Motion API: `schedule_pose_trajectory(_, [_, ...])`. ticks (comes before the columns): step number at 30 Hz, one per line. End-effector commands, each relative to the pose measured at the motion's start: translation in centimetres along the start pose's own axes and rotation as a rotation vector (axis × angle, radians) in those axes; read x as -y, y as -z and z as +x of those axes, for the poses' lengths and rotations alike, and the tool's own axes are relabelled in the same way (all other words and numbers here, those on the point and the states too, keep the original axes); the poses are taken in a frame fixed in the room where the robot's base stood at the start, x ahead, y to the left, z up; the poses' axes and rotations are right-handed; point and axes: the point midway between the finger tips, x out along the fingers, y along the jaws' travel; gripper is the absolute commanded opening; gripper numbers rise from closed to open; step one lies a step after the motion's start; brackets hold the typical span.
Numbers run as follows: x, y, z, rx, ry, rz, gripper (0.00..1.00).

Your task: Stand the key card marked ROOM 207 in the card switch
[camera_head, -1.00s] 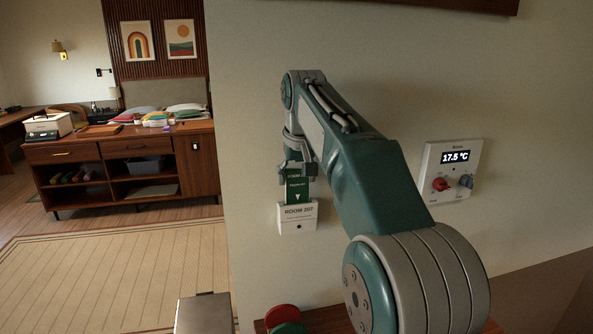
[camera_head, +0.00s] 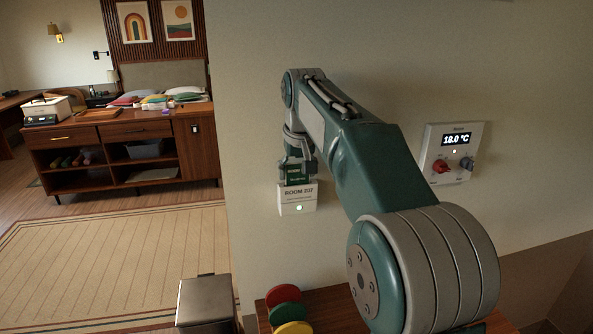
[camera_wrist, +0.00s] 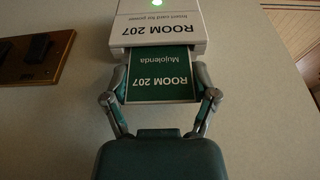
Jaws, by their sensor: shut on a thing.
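The green key card (camera_head: 294,176) marked ROOM 207 stands in the top of the white card switch (camera_head: 297,201), which is fixed to the wall and also labelled ROOM 207. A green light glows on the switch. My gripper (camera_head: 298,168) is shut on the card just above the switch. In the wrist view the fingers (camera_wrist: 161,99) grip the card's two side edges, and the card (camera_wrist: 160,82) reads ROOM 207 upside down. Its far end is hidden inside the switch (camera_wrist: 158,25).
A thermostat panel (camera_head: 449,153) showing 18.0 °C is on the wall to the right. A metal bin (camera_head: 205,302) and red, green and yellow round things (camera_head: 288,312) are below. A brass wall plate (camera_wrist: 28,62) shows in the wrist view.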

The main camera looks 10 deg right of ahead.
Motion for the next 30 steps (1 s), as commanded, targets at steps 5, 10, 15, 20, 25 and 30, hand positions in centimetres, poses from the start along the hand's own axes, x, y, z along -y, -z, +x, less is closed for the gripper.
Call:
schedule_pose_trajectory(5, [0.0,0.0,0.0,0.0,0.0,0.0,0.56])
schedule_pose_trajectory(10, [0.0,0.0,0.0,0.0,0.0,0.0,1.0])
schedule_pose_trajectory(15, [0.0,0.0,0.0,0.0,0.0,0.0,1.0])
schedule_pose_trajectory(20, [0.0,0.0,0.0,0.0,0.0,0.0,1.0])
schedule_pose_trajectory(25, [0.0,0.1,-1.2,-0.004,0.0,0.0,1.0])
schedule_pose_trajectory(30, [0.0,0.2,-4.5,-0.005,0.0,0.0,1.0])
